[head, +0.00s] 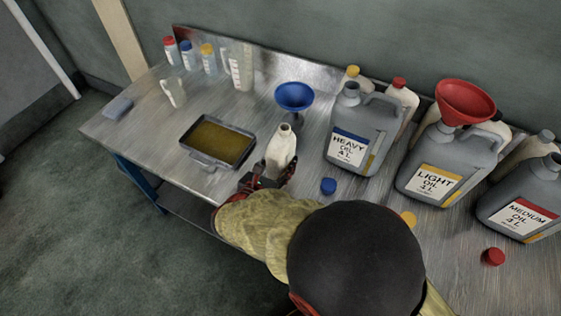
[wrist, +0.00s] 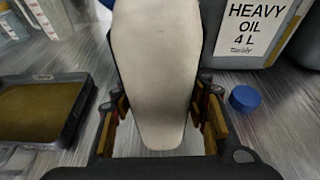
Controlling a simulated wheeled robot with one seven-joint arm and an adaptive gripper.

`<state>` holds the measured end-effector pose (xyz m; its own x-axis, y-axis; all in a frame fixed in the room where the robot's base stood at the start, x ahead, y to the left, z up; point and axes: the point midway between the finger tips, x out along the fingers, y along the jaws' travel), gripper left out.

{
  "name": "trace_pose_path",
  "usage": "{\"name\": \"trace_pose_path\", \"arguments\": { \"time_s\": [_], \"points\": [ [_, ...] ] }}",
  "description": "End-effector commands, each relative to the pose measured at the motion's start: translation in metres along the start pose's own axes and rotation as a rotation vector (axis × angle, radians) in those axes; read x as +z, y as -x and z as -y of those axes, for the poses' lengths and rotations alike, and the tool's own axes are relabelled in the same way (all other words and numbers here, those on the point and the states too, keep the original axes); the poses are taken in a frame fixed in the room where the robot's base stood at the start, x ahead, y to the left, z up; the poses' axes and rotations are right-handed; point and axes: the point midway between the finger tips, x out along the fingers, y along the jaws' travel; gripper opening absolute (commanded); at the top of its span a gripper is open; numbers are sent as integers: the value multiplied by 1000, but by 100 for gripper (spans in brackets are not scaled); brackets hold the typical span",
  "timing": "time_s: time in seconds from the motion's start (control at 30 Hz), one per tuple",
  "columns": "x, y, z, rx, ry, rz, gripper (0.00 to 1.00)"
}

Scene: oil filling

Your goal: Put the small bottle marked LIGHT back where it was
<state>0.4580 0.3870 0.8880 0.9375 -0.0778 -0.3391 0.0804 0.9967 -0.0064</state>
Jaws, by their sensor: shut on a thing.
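My gripper (head: 266,178) is shut on a small cream bottle (head: 281,150) without a cap, between the oil tray and the HEAVY can. In the wrist view the bottle (wrist: 155,70) stands between my fingers (wrist: 163,103). No label shows on its visible side, so I cannot read a mark. I cannot tell whether its base touches the table. Other small cream bottles stand behind the cans: one with a yellow cap (head: 353,74), one with a red cap (head: 400,96), and one with a grey cap (head: 540,138).
Grey cans HEAVY (head: 350,120), LIGHT (head: 446,150) with a red funnel (head: 466,100), and MEDIUM (head: 525,195) line the right. An oil tray (head: 205,163) lies left; a blue funnel (head: 294,96) is behind. Blue (head: 328,186), yellow (head: 408,218) and red (head: 493,257) caps lie in front.

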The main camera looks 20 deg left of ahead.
Motion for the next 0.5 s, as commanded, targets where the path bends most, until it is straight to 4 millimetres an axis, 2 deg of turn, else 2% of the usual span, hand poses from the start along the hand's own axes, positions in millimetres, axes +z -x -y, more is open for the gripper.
{"name": "trace_pose_path", "arguments": {
  "time_s": [0.03, 0.07, 0.33, 0.5],
  "points": [
    [-2, -1, 0, 0, 1, 0, 13],
    [-2, 0, 0, 0, 0, 0, 46],
    [-1, 0, 0, 0, 0, 0, 62],
    [-1, 0, 0, 0, 0, 0, 63]
  ]
}}
